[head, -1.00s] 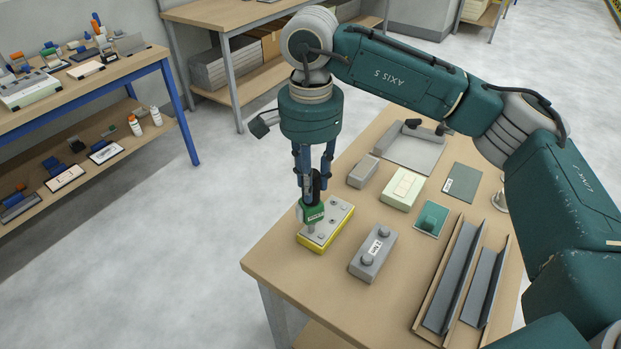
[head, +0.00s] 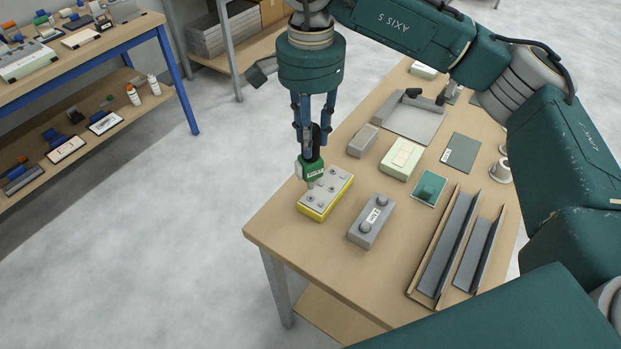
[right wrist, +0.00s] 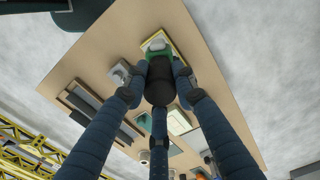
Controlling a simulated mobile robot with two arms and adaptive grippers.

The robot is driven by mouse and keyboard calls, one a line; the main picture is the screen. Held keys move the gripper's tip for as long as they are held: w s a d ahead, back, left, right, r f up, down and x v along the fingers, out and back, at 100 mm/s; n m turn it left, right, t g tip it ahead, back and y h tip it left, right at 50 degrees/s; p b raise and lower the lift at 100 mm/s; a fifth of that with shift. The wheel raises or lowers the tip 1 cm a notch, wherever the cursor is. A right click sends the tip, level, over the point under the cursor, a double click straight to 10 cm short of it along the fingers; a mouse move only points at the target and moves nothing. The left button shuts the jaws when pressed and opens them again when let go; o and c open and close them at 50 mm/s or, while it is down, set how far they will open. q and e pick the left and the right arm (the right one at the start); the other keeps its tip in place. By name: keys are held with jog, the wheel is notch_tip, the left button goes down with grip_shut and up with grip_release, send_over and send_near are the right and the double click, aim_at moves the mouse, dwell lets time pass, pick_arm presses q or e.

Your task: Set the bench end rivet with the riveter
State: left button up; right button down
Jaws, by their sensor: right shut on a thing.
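The riveter (head: 313,170), a green tool with a black handle and a pale side, is upright in my right gripper (head: 315,145). My right gripper is shut around its black handle (right wrist: 160,85), also seen in the right wrist view. The riveter's nose points down just over the yellow-edged grey block (head: 338,191) at the bench's left end. I cannot tell whether the nose touches it. Several small round rivet heads or holes show on the block's top. In the right wrist view the riveter hides part of the block. My left gripper is not in view.
On the bench (head: 290,235) stand a grey box with two knobs (head: 371,222), a pale green box (head: 401,159), a teal pad (head: 429,188) and long grey channels (head: 448,245). A blue-legged table (head: 110,60) stands at the left. The floor between is clear.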

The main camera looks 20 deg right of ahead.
notch_tip(320, 180, up, 6)
jog(key=p, duration=0.3)
jog(key=shift+f, duration=0.2)
dwell(0.4)
